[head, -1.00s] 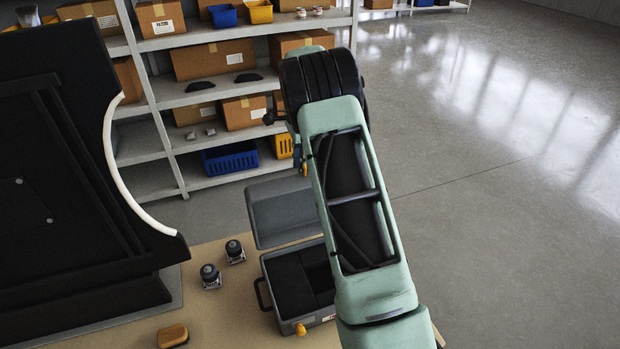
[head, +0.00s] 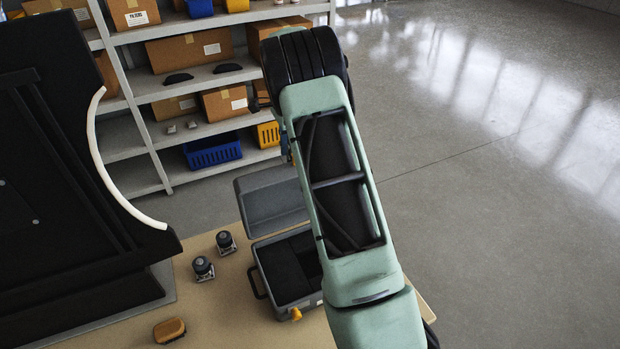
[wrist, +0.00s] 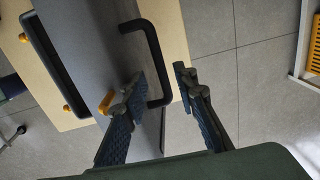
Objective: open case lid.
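The grey case (head: 258,264) stands on the table with a dark interior, a black side handle and an orange latch (head: 296,314) in front. Its grey lid (head: 272,200) is raised at the back, leaning away from the body. My arm covers the right part of the case and hides my gripper in the head view. In the wrist view my gripper (wrist: 161,78) is open, its two fingers apart with nothing held. A black handle (wrist: 154,42) on a grey case panel (wrist: 92,45) shows between and beyond the fingertips; contact cannot be told. An orange latch (wrist: 106,102) is beside the left finger.
Two small dark-capped jars (head: 203,268) and a brown brush-like block (head: 169,330) lie on the tan table (head: 228,310) left of the case. A large black panel (head: 70,190) stands further left. Shelves (head: 125,180) with boxes stand behind. Floor at right is clear.

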